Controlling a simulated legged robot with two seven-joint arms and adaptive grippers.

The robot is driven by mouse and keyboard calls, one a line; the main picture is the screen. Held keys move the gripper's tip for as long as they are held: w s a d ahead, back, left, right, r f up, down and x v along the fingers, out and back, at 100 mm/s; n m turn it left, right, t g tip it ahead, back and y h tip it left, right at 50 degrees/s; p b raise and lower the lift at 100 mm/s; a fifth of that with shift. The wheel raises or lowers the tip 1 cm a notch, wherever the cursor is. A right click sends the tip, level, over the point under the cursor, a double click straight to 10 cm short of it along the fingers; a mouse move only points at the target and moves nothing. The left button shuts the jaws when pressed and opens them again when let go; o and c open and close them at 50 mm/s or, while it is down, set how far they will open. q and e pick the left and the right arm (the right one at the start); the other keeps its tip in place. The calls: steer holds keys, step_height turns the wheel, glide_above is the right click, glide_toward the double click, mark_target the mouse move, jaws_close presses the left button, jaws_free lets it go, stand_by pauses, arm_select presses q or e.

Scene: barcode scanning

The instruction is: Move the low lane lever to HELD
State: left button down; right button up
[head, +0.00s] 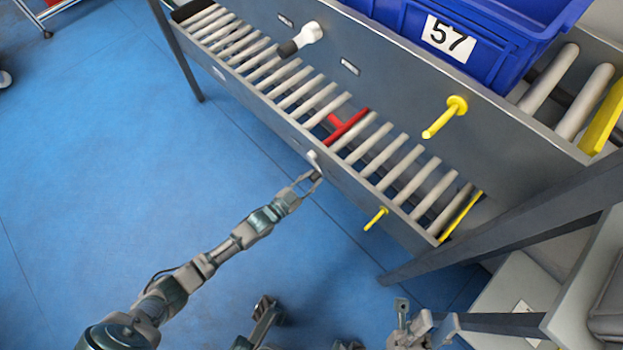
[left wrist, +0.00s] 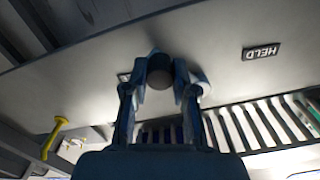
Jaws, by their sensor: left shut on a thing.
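The low lane lever (head: 313,157) is on the side rail of the lower roller lane, with a pale base and a dark knob. My left gripper (head: 308,183) is at this lever from below left, shut on its knob. In the left wrist view the left gripper (left wrist: 160,90) has its fingers on both sides of the dark round knob (left wrist: 160,73). The HELD label (left wrist: 262,52) is on the rail to the right of the knob, apart from it. A second label beside the knob is mostly hidden. My right gripper (head: 425,326) is low in the head view; its jaws are unclear.
A red bar (head: 348,129) crosses the lower rollers. Above are the upper lane's lever (head: 300,39) and a blue bin (head: 480,45) marked 57. Yellow pegs (head: 445,117) (head: 376,218) stick out from the rails. The blue floor (head: 110,160) at left is clear.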

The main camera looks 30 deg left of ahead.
arm_select(q)
steer(key=w+a+m, duration=0.2)
steer(key=a+m, duration=0.5)
steer(key=m, duration=0.8)
steer(key=shift+w+a+m, duration=0.15)
steer(key=shift+w+m, duration=0.15)
steer(key=shift+w, duration=0.1)
stand_by(0.4)
steer(key=c, duration=1.1)
jaws_free()
steer(key=shift+o, duration=0.9)
